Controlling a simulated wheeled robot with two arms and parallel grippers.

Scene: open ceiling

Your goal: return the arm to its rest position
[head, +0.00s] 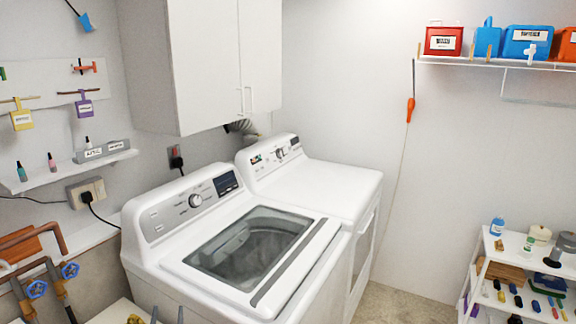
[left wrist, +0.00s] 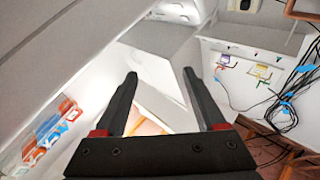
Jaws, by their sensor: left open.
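My left gripper (left wrist: 159,74) is open in the left wrist view, with its two dark fingers spread and nothing between them. In the head view only what look like its fingertips (head: 168,316) show at the bottom edge, in front of the washing machine (head: 150,260). The rest of the left arm is out of the head view. My right gripper is not in view.
A dryer (head: 335,182) stands beside the washer under a white wall cabinet (head: 220,60). Pipes with blue valves (head: 37,288) are at lower left. A loaded shelf unit (head: 520,245) is at lower right, and a wall shelf (head: 490,64) holds containers. Floor shows between dryer and shelf unit.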

